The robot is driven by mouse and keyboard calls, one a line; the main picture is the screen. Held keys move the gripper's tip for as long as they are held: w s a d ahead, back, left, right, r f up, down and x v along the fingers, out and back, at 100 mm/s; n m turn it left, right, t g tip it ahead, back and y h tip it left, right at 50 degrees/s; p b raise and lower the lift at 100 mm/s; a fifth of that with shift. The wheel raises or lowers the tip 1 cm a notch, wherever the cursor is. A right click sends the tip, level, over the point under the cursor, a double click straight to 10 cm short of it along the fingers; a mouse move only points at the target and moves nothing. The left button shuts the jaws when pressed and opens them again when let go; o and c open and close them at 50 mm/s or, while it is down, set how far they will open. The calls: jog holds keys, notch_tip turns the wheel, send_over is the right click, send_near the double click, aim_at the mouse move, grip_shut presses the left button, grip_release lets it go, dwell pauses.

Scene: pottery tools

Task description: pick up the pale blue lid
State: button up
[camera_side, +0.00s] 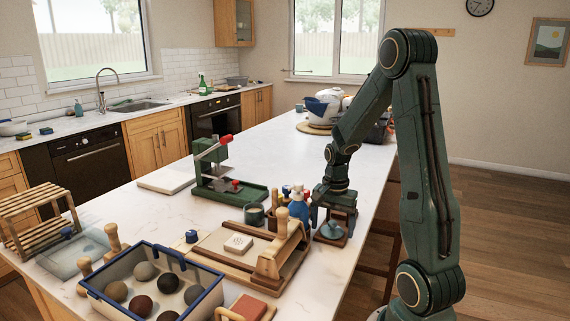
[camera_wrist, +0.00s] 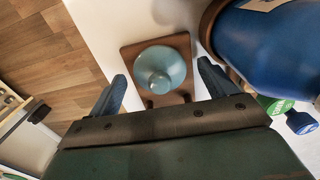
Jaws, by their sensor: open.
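The pale blue lid (camera_wrist: 162,68) is round with a small knob on top. It rests on a square brown wooden board (camera_wrist: 182,42) on the white counter. In the side view the lid (camera_side: 333,228) shows below my gripper (camera_side: 331,210). In the wrist view my gripper (camera_wrist: 160,88) is open, with one blue-grey finger on each side of the lid's near edge. The fingers look apart from the lid, and nothing is held. I cannot tell the exact height of the fingertips above the board.
A wooden press board (camera_side: 240,258) and a blue-rimmed tray of balls (camera_side: 205,301) lie nearer. The counter's right edge is close to the lid.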

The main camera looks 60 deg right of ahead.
aim_at(333, 222)
dwell(0.4)
jog(key=c, duration=1)
jog(key=shift+r, duration=0.2)
notch_tip(333, 222, up, 20)
jog(key=shift+f, duration=0.15)
dwell(0.5)
